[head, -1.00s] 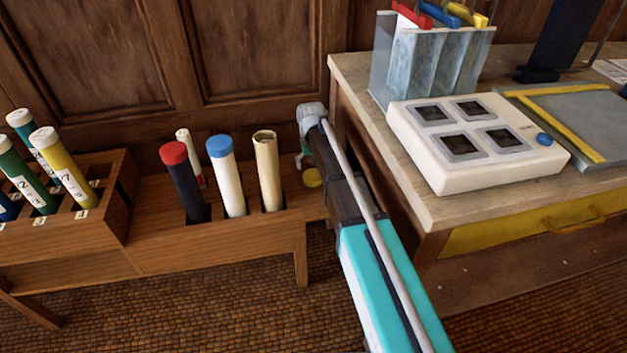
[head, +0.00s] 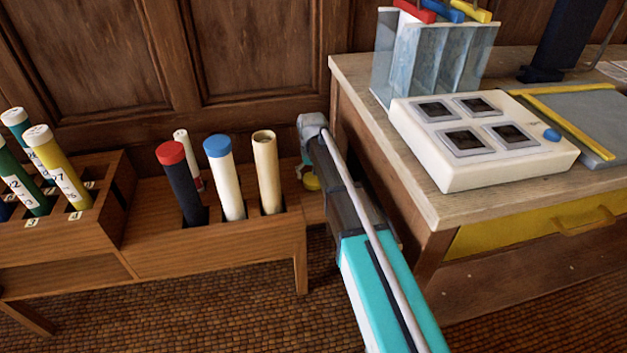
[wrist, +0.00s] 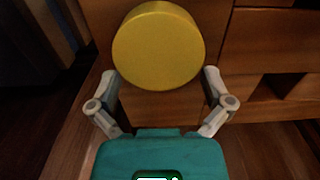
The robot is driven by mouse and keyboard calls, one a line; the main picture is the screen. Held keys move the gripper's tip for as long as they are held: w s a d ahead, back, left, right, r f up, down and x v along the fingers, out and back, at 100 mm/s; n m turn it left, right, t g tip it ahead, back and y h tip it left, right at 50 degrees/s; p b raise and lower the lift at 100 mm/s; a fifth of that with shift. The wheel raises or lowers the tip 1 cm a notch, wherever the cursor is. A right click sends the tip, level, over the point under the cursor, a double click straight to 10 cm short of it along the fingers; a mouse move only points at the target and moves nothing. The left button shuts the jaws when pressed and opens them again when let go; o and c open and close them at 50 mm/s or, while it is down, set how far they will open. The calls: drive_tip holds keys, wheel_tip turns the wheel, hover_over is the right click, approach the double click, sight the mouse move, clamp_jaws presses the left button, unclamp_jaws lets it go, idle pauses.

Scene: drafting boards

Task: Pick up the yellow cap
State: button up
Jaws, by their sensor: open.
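The yellow cap (wrist: 158,46) is a round disc, large in the upper middle of the wrist view. In the head view my gripper (head: 306,175) is mostly hidden behind my wrist.
The wooden rack (head: 240,245) left of the cap holds a red-capped dark tube (head: 181,185), a blue-capped white tube (head: 226,185) and an open tan tube (head: 266,175). A worktable (head: 420,205) with a white switch box (head: 480,165) stands close on the right.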

drive_tip(key=c, duration=0.5)
drive_tip(key=shift+r, duration=0.15)
wheel_tip(320, 180, up, 2)
drive_tip(key=shift+p, duration=1.15)
drive_tip(key=s+a+r+p, duration=0.3)
drive_tip(key=s+r+p, duration=0.7)
drive_tip(key=s, duration=0.3)
drive_tip(key=shift+s+r+p, duration=0.35)
drive_tip(key=shift+p, duration=0.05)
drive_tip(key=shift+s, duration=0.1)
